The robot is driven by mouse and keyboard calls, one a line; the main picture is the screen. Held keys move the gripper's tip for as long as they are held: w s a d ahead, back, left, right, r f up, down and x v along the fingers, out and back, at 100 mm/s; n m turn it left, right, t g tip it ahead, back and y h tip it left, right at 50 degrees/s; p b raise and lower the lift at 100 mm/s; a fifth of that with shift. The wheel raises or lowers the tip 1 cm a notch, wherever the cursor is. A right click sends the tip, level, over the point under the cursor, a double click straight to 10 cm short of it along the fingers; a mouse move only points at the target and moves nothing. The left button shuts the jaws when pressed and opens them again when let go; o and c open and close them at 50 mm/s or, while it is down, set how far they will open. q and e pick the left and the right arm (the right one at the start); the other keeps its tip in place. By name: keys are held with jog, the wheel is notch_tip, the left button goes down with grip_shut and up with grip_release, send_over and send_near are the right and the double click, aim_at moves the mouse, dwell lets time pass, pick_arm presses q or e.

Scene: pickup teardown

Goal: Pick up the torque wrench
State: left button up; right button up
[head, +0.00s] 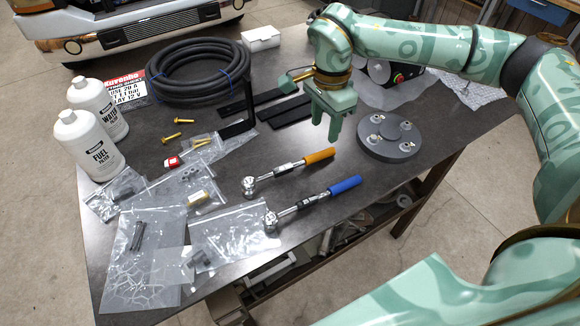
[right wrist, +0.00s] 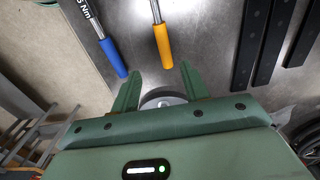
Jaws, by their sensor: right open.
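Two wrench-like tools lie side by side on the dark table. One has a blue handle (head: 345,185) and a silver ratchet head; in the right wrist view its shaft carries "5 Nm" lettering beside the blue grip (right wrist: 115,58), which suggests the torque wrench. The other has an orange handle (head: 319,156), also seen in the right wrist view (right wrist: 163,46). My right gripper (head: 326,128) is open and empty, above the table and behind the orange handle in the head view. In the right wrist view its fingers (right wrist: 160,75) point toward the two handle ends. My left gripper is not in view.
A round grey flange (head: 388,150) with studs stands right of the tools. Black bars (head: 283,113), a coiled hose (head: 190,90), brass bolts (head: 173,137), bagged parts (head: 228,232) and white filter bottles (head: 86,146) occupy the rest. The table's front edge is close to the blue handle.

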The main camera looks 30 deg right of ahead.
send_over(319, 153)
jog(key=f, duration=0.5)
jog(key=shift+s+b, duration=0.35)
jog(key=f, duration=0.1)
jog(key=f+b, duration=0.1)
jog(key=f, duration=0.3)
jog(key=shift+w+f, duration=0.1)
jog(key=shift+w, duration=0.2)
grip_shut()
